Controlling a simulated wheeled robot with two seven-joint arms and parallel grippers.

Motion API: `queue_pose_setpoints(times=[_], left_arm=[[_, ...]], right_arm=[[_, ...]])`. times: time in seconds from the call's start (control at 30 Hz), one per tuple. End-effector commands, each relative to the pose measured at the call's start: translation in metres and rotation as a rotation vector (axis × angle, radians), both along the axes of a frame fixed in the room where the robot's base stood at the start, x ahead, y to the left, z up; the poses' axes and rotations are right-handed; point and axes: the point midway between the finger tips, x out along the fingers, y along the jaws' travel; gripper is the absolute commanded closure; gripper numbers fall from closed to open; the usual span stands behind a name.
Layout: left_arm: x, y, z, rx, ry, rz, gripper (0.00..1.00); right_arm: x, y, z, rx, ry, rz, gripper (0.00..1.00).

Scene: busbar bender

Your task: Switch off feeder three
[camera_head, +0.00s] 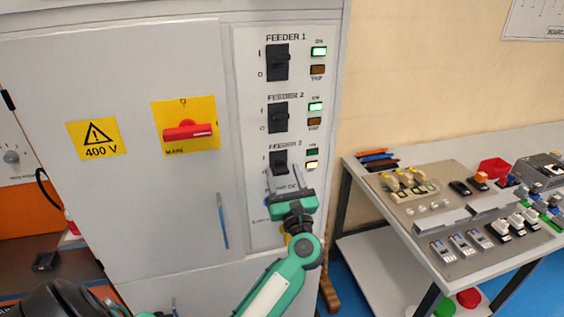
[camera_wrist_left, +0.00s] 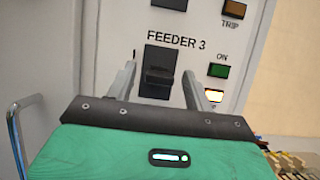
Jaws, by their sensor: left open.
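The feeder 3 switch (camera_head: 279,160) is a black toggle low on the right panel of the grey cabinet. It also shows in the left wrist view (camera_wrist_left: 159,72), its handle jutting out near mid-height; I cannot tell its exact position. Its ON lamp (camera_wrist_left: 218,71) is dark green, and its TRIP lamp (camera_wrist_left: 214,96) is lit yellow-white. My left gripper (camera_head: 283,177) is open and empty, just below and in front of this switch. In the wrist view its fingers point to either side of the switch; contact is not clear. My right gripper is not in view.
Feeder 1 (camera_head: 277,62) and feeder 2 (camera_head: 278,117) switches sit above, with green ON lamps lit. A red main switch (camera_head: 187,131) is on the cabinet door (camera_head: 150,210), left of a vertical handle (camera_head: 222,220). A table (camera_head: 400,235) with parts stands right.

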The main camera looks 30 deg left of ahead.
Motion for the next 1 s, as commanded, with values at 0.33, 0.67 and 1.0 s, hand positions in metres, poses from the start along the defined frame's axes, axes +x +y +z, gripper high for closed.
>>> queue_pose_setpoints(times=[0.33, 0.67, 1.0], left_arm=[[0.014, 0.016, 0.008, 0.0, 0.001, 0.0, 0.47], [0.013, 0.016, 0.008, 0.0, 0.001, 0.0, 0.75], [0.014, 0.016, 0.002, 0.014, -0.012, 0.0, 0.92]], right_arm=[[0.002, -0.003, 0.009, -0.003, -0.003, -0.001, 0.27], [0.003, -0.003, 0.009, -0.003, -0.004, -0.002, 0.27], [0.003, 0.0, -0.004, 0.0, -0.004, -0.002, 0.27]])
